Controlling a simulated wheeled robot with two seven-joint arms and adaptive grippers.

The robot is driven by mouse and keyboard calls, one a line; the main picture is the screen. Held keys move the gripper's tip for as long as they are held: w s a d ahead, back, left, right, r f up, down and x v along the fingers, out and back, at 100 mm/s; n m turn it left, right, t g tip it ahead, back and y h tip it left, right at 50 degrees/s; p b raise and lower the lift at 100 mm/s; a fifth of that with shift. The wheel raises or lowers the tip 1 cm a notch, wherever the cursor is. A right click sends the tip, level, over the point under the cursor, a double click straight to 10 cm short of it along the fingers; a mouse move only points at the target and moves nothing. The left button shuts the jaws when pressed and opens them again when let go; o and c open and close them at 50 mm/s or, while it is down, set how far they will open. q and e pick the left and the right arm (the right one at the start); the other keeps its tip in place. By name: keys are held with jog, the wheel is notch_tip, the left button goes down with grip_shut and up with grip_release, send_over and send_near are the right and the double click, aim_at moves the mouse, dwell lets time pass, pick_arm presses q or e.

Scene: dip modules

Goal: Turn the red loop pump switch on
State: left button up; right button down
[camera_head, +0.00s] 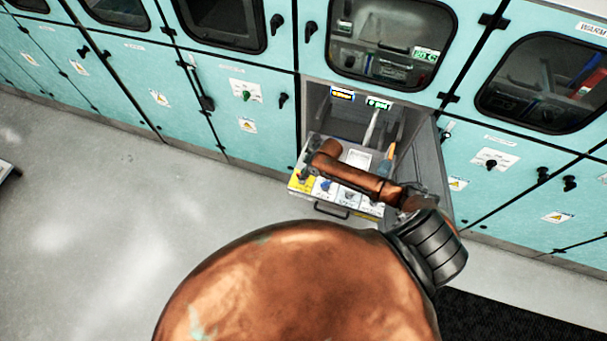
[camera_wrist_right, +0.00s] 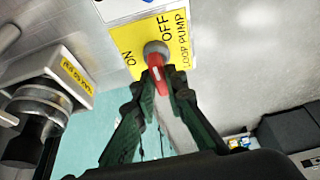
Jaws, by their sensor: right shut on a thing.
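The red loop pump switch (camera_wrist_right: 157,76) shows in the right wrist view, with a grey rounded end on a yellow plate (camera_wrist_right: 180,52). The plate reads ON at the left, OFF at the upper right and LOOP PUMP along the right side. My right gripper (camera_wrist_right: 159,92) is shut on the red handle, its green fingers on either side. The handle points down toward the gripper; I cannot tell which setting it is at. My left gripper is not seen.
In the wrist view, a grey block with a dark knob (camera_wrist_right: 40,122) stands close at the left. In the head view, an open cabinet door (camera_head: 432,165) stands right of the panel, and a handle (camera_head: 331,210) is on its front.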

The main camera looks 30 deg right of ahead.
jog(key=shift+d, duration=0.1)
dwell(0.3)
jog(key=n+b, duration=0.1)
jog(key=n, duration=0.1)
jog(key=n+g+b, duration=0.1)
jog(key=n+b, duration=0.1)
jog(key=shift+w+d+f+y, duration=0.1)
jog(key=shift+w+f+y, duration=0.1)
jog(key=shift+y, duration=0.2)
jog(key=n+g+b, duration=0.1)
jog(key=n+b, duration=0.2)
jog(key=n+g+b, duration=0.1)
jog(key=n+b, duration=0.2)
jog(key=shift+w+n+g+y, duration=0.15)
jog(key=shift+n+g+y, duration=0.15)
jog(key=shift+y, duration=0.1)
jog(key=n+g+b, duration=0.1)
jog(key=n+b, duration=0.2)
jog(key=shift+w+r+n+g+h+b, duration=0.1)
jog(key=shift+n+g+h+b, duration=0.25)
jog(key=shift+n+b, duration=0.55)
jog(key=shift+n+g+h+b, duration=0.15)
jog(key=shift+n+g+b, duration=0.4)
jog(key=shift+n, duration=0.65)
jog(key=c, duration=2)
grip_release()
jog(key=shift+o, duration=0.2)
jog(key=shift+r, duration=0.1)
